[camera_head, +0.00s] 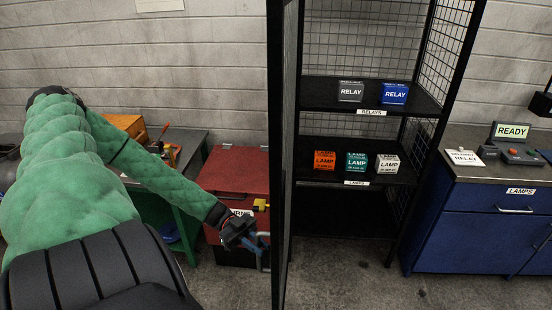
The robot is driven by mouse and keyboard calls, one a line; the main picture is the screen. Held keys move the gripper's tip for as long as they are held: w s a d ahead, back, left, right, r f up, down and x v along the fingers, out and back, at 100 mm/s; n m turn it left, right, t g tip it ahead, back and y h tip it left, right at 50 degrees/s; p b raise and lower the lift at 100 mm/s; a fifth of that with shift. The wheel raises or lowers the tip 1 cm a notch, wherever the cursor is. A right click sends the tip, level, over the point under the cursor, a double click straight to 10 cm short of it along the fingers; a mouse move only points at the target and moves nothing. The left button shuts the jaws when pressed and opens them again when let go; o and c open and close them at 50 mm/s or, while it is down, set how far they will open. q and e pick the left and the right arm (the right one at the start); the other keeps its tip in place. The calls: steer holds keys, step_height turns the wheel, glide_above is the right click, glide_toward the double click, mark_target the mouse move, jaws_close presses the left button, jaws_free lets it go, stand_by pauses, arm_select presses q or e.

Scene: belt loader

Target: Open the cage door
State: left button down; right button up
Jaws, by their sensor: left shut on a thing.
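The cage door (284,150) stands swung out toward me and shows nearly edge-on as a dark narrow panel. The cage (420,105) behind it is open at the front, with its shelves in plain sight. My left gripper (256,245) is at the left side of the door, low down, and is shut on the door's handle. The handle is mostly hidden by the fingers. A small yellow part (261,205) shows just above the gripper. My right gripper is not in view.
Relay boxes (394,93) stand on the upper shelf, lamp boxes (357,162) on the middle one. A red cabinet (234,168) is behind my left gripper. A blue drawer cabinet (480,235) stands at the right. The floor before the cage is clear.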

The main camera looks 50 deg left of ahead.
arm_select(q)
steer(key=shift+s+a+r, duration=0.1)
steer(key=shift+s+a, duration=0.3)
steer(key=shift+a, duration=0.25)
steer(key=c, duration=1.5)
jaws_free()
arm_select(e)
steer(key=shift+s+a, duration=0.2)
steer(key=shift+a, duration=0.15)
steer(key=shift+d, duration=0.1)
